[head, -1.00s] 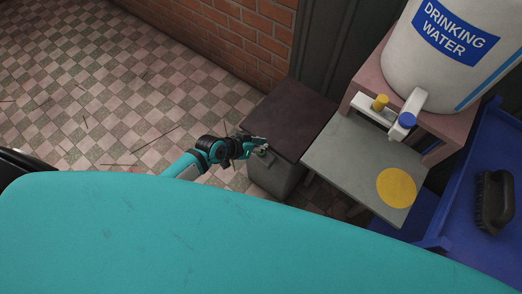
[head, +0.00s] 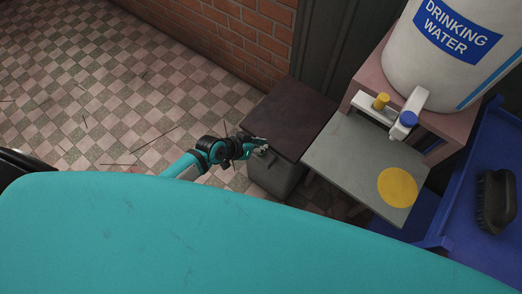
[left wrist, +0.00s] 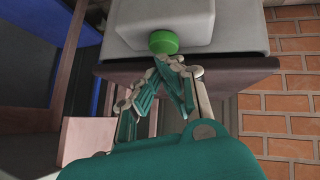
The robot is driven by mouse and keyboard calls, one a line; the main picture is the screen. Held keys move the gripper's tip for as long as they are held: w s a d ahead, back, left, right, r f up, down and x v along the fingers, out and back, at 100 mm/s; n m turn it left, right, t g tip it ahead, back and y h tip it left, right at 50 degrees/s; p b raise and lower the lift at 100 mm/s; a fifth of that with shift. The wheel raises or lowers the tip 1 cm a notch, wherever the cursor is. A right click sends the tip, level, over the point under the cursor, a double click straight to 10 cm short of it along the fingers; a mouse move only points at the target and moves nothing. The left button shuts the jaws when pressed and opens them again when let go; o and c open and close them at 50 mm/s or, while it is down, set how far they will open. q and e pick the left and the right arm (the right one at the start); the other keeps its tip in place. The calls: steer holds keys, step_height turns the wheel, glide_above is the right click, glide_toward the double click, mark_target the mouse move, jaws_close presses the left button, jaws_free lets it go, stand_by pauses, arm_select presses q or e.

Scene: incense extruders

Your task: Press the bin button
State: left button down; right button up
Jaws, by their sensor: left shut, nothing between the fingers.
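The bin (head: 272,178) is a grey box with a dark brown lid (head: 292,115), standing by the wall in the head view. In the left wrist view its grey body (left wrist: 215,35) is at the top, and a round green button (left wrist: 163,42) sticks out from its front. My left gripper (head: 262,146) is at the bin's front, just below the lid edge. It is shut and empty. In the left wrist view its fingertips (left wrist: 166,62) are right at the button's edge; I cannot tell whether they touch it. The button is hidden in the head view. My right gripper is not in view.
A grey shelf (head: 350,165) with a yellow disc (head: 397,187) stands right of the bin, below a white water container (head: 440,65). A black brush (head: 495,203) lies on a blue surface at the right. The checkered floor (head: 120,90) is open at left.

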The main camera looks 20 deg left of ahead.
arm_select(q)
steer(key=shift+f+b, duration=0.4)
steer(key=shift+f, duration=0.15)
stand_by(0.7)
steer(key=shift+r, duration=0.1)
steer(key=shift+r+p, duration=0.85)
steer(key=shift+p, duration=0.1)
step_height(320, 180, up, 5)
steer(key=p, duration=0.5)
steer(key=shift+r, duration=0.1)
